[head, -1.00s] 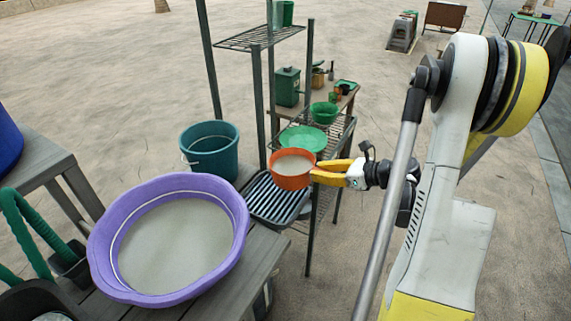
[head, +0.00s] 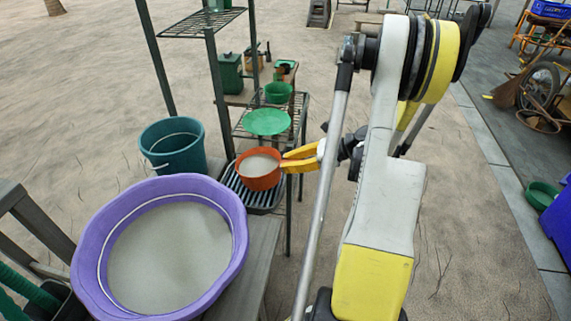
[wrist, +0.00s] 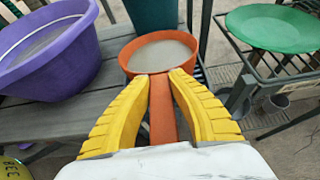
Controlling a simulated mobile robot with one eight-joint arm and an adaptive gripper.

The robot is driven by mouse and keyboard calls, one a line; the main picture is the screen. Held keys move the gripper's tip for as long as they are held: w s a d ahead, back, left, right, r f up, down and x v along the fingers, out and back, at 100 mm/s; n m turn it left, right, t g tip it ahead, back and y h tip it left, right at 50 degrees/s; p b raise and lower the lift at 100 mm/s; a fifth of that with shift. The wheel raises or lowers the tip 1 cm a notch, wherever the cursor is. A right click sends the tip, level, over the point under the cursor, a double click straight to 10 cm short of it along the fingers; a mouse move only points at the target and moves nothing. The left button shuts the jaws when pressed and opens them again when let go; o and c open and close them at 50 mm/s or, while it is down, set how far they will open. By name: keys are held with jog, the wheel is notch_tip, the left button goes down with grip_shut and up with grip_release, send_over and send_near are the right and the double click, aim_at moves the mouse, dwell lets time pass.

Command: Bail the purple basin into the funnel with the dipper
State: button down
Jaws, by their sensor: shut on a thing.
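The purple basin (head: 90,251) stands on a grey wooden bench and holds grey slurry; it also shows in the wrist view (wrist: 75,62). The orange dipper (head: 259,182) is level and filled with similar grey slurry, right of the basin. My gripper (head: 284,162) is shut on the dipper's handle, its yellow fingers on both sides of it in the wrist view (wrist: 162,78). A wide green round piece (head: 266,122) sits on the rack beyond the dipper and also shows in the wrist view (wrist: 273,28). It may be the funnel; its underside is hidden.
A teal bucket (head: 172,148) stands behind the basin. A dark ribbed tray (head: 243,193) lies below the dipper. The rack's uprights (head: 217,90) rise close behind it. A smaller green bowl (head: 278,92) stands farther back. Open floor lies to the right.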

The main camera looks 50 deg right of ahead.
jog(key=shift+s+r+g, duration=0.15)
jog(key=shift+r+g, duration=0.15)
jog(key=shift+r, duration=0.2)
jog(key=shift+s+d+r+g+h+p, duration=0.1)
jog(key=shift+s+r+g+h+p, duration=0.05)
jog(key=shift+r+g+h+p, duration=0.35)
jog(key=shift+s+d+r+g+h+p, duration=0.1)
jog(key=shift+r+g+h+p, duration=0.2)
jog(key=shift+r+g+p, duration=0.3)
jog(key=p, duration=0.1)
jog(key=r+p, duration=0.1)
jog(key=shift+s+d+g+h+p, duration=0.1)
jog(key=shift+s+g+h+p, duration=0.05)
jog(key=shift+g+h+p, duration=0.2)
jog(key=w+r+g+p, duration=0.1)
jog(key=p, duration=0.2)
jog(key=w+a+r+g+h+p, duration=0.1)
jog(key=r+g+p, duration=0.1)
jog(key=p, duration=0.1)
jog(key=w+a+r+g+h+p, duration=0.1)
jog(key=p, duration=0.2)
jog(key=shift+w+a+r+g+h, duration=0.1)
jog(key=shift+w+r+g+h, duration=0.15)
jog(key=shift+w+r, duration=0.1)
jog(key=w+a+r+g+h, duration=0.2)
jog(key=w+a+g+h, duration=0.1)
jog(key=w, duration=0.4)
jog(key=shift+w+a+g, duration=0.2)
jog(key=shift+a+g, duration=0.5)
jog(key=shift+g, duration=0.7)
